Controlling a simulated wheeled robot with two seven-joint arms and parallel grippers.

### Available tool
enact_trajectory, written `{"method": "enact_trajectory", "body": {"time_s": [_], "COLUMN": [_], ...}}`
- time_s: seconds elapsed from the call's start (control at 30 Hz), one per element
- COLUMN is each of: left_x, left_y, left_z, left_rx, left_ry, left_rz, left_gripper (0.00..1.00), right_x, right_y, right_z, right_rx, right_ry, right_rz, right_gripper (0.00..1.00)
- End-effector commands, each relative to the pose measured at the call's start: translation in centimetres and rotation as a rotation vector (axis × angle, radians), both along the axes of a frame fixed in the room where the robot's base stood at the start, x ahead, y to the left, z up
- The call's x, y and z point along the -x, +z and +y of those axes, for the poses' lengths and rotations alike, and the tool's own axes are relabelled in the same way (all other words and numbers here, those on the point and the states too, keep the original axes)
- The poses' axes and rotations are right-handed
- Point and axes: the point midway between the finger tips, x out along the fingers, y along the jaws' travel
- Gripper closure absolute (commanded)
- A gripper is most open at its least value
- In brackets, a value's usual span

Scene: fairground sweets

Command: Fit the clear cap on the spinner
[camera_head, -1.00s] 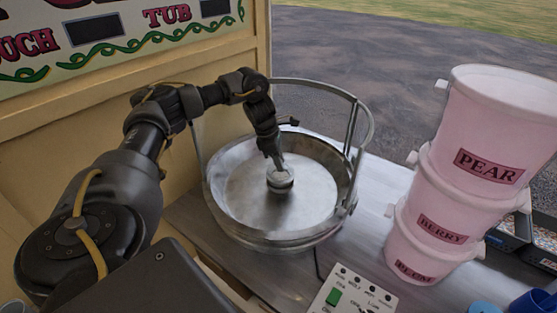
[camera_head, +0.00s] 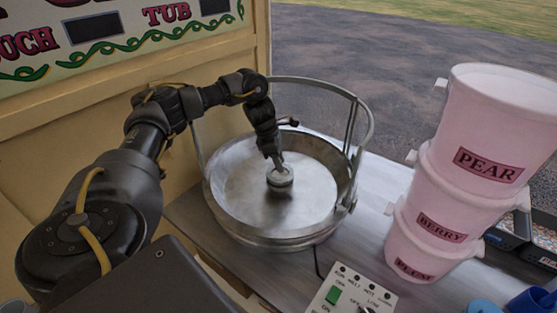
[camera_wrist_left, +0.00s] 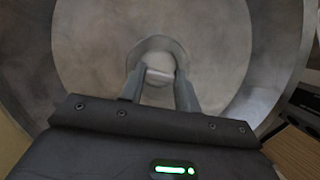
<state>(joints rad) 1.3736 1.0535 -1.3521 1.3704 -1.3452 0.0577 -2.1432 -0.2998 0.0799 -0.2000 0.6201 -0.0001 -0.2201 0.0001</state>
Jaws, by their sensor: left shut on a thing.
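The spinner (camera_head: 280,183) is a small round metal head in the middle of a wide steel bowl (camera_head: 222,205). My left gripper (camera_head: 278,164) reaches down into the bowl from above, its fingertips at the top of the spinner. In the left wrist view its two fingers (camera_wrist_left: 160,80) are shut on a small pale piece, which seems to be part of the clear cap (camera_wrist_left: 160,74). A round grey disc shows just beyond the fingertips. I cannot tell whether the cap sits flush on the spinner. My right gripper is not in view.
A metal hoop rail (camera_head: 368,122) rises around the bowl's back and right. A stack of pink tubs (camera_head: 445,190) stands to the right. A control box with a green switch (camera_head: 345,290) sits in front. Blue items (camera_head: 535,300) lie at the lower right corner.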

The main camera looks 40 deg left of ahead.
Motion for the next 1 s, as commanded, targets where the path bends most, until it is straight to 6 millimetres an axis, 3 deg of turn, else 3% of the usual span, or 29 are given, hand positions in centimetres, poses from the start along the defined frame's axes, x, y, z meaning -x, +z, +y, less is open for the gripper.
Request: {"method": "enact_trajectory", "body": {"time_s": [0.4, 0.43, 0.6, 0.8, 1.0], "left_x": [-0.02, -0.02, -0.02, -0.02, -0.01], "left_y": [-0.14, -0.14, -0.14, -0.14, -0.16], "left_z": [0.0, 0.0, 0.0, 0.0, 0.01], "left_rx": [0.0, 0.0, 0.0, 0.0, 0.0], "left_ry": [0.0, 0.0, 0.0, 0.0, 0.0], "left_rz": [0.0, 0.0, 0.0, 0.0, 0.0], "left_gripper": [0.91, 0.66, 0.43, 0.43, 0.17], "right_x": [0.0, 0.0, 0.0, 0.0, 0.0], "right_y": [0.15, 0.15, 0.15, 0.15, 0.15], "right_z": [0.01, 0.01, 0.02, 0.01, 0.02], "right_rx": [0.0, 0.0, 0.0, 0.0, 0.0], "right_ry": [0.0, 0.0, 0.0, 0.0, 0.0], "right_rz": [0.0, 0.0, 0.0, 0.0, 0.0], "right_gripper": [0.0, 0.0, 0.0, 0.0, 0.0]}}
